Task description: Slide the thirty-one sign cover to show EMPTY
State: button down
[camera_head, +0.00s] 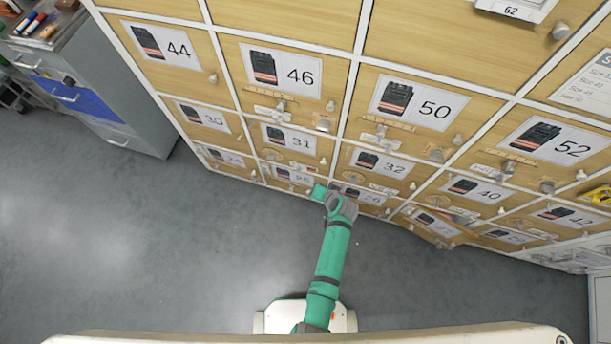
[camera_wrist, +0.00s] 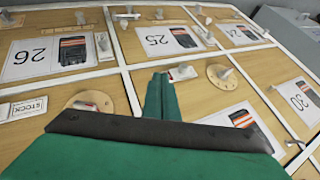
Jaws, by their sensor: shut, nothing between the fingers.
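The locker door with the label 31 (camera_head: 288,138) is in the middle column in the camera_head view. Its small white sign (camera_head: 303,166) is below the label, and its word is too small to read. In the camera_wrist view, which is upside down, that sign (camera_wrist: 183,73) shows just right of my fingertips, beside a round wooden disc (camera_wrist: 220,77) with a knob. The 31 label there is partly hidden by my gripper. My gripper (camera_wrist: 160,79) is shut and empty, with the green fingers together in front of door 31. I cannot tell whether it touches anything.
Door 32 has a sign reading STOCK (camera_wrist: 26,107) with a disc and knob beside it. Knobs and signs stick out on neighbouring doors. One low door (camera_head: 432,225) to the right seems ajar. A grey cabinet (camera_head: 125,120) stands at left. The grey floor (camera_head: 130,250) is clear.

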aim_at(299, 169)
jog(key=w+a+f, duration=0.5)
jog(key=w+f, duration=0.1)
jog(key=w, duration=0.1)
jog(key=shift+w, duration=0.15)
dwell(0.5)
jog(key=shift+a, duration=0.25)
